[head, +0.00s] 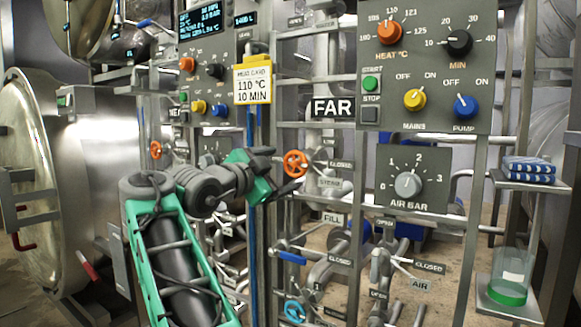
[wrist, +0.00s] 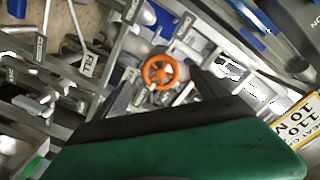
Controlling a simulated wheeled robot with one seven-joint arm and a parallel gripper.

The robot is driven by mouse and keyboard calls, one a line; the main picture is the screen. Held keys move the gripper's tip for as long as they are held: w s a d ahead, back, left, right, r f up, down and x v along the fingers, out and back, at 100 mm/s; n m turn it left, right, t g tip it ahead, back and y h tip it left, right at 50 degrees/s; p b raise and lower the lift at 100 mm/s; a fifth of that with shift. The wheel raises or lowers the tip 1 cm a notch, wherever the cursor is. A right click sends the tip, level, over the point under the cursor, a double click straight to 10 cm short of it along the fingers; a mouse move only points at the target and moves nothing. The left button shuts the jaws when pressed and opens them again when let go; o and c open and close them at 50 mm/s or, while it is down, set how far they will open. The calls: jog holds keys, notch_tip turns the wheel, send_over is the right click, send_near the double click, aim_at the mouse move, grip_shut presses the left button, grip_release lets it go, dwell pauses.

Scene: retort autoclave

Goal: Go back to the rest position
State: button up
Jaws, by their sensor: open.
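My gripper (head: 287,188) is at the middle of the head view, at the end of my green and grey arm. It is near the orange steam handwheel (head: 296,163), just below and left of it in the picture. In the wrist view the orange handwheel (wrist: 160,72) shows beyond the dark fingers (wrist: 165,88), with nothing between them. The jaws are open and empty. I cannot tell from these views how far the fingers are from the wheel.
The FAR panel (head: 425,65) with its knobs stands at the right. A yellow-edged heat card (head: 252,85) hangs left of it. A shelf holds blue cloths (head: 528,170); a clear cup (head: 510,275) stands below.

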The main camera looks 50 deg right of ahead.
jog(key=shift+s+a, duration=0.1)
jog(key=shift+a, duration=0.4)
jog(key=w+a+r+n+t+y+p, duration=0.1)
jog(key=w+a+n+t+y+p, duration=0.1)
jog(key=w+a+n+t+p, duration=0.25)
jog(key=w+a+f+n+t+y+p, duration=0.1)
jog(key=w+a+f+n+y+p, duration=0.2)
jog(key=a+n+y+p, duration=0.35)
jog(key=w+a+f+n+t+y+p, duration=0.1)
jog(key=w+a+f+n+y+p, duration=0.25)
jog(key=a+p, duration=0.5)
jog(key=s+a+f+n+g+y+p, duration=0.2)
jog(key=s+a+f+n+y+p, duration=0.1)
jog(key=s+a, duration=0.5)
jog(key=s+a+f+n+g+y+p, duration=0.2)
jog(key=s+a+f+n+p, duration=0.4)
jog(key=a, duration=0.6)
notch_tip(320, 180, down, 2)
jog(key=shift+s+f+n+y, duration=0.25)
jog(key=shift+s+n+y, duration=0.15)
jog(key=shift+s+n, duration=0.8)
